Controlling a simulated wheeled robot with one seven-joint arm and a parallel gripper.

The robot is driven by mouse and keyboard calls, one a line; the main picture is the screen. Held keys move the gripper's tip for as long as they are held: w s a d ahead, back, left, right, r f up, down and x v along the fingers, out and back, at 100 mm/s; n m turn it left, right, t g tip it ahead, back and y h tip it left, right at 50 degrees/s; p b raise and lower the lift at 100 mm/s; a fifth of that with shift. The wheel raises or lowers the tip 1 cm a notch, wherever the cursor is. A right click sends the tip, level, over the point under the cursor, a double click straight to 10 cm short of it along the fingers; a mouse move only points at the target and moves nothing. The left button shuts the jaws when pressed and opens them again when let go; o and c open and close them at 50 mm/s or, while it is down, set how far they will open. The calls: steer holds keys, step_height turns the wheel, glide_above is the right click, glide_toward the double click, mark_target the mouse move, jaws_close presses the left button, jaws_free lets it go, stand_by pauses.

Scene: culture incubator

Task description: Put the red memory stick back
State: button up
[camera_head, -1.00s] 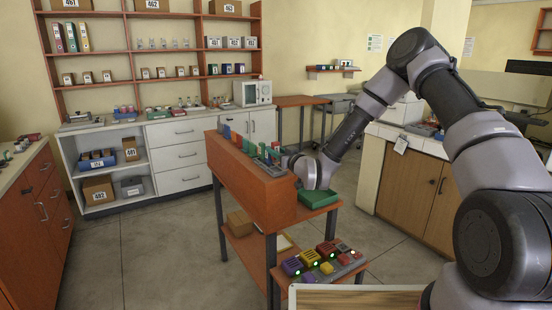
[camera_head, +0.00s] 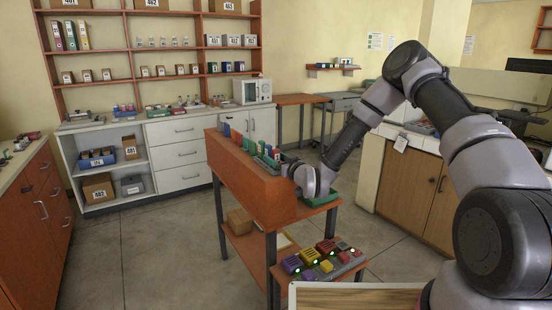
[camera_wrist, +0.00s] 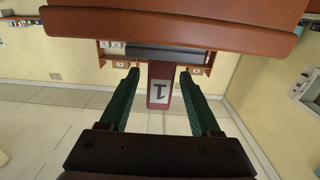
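My gripper shows in the wrist view (camera_wrist: 159,76), with two dark green fingers standing apart. A dark red stick (camera_wrist: 160,82) with a white label and a black mark stands between the fingers in that picture. Gaps show on both sides of it, and I cannot tell whether it is level with the fingertips or beyond them. In the head view my wrist is low at the right end of the orange bench, and my fingertips are hidden. A small red upright piece (camera_head: 276,154) shows there in a row of coloured pieces. I cannot tell if it is the same stick.
The orange bench (camera_head: 245,180) carries the row of pieces. A green block (camera_head: 322,200) lies beside my wrist. Several coloured blocks with green lights, one of them purple (camera_head: 291,264), stand on a lower stand at the front. Open floor (camera_head: 170,250) lies to the left.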

steer(key=shift+r, duration=0.55)
steer(key=v, duration=1.2)
steer(key=w+d+r+g+h, duration=0.3)
steer(key=d+r+h, duration=0.1)
steer(key=d+r, duration=0.4)
steer(key=s+d+r+m+g+h, duration=0.2)
steer(key=s+d+r+m+h, duration=0.3)
steer(key=d+r, duration=0.45)
steer(key=s+d+r+m+g, duration=0.1)
steer(key=s+d+r+m, duration=0.2)
steer(key=s, duration=0.9)
steer(key=s+d+r+m+g+y, duration=0.1)
steer(key=s+d+r+m+g, duration=0.1)
steer(key=s+r, duration=0.5)
steer(key=s+m, duration=0.1)
steer(key=s, duration=0.5)
steer(key=shift+d+r, duration=0.3)
steer(key=shift+d, duration=0.05)
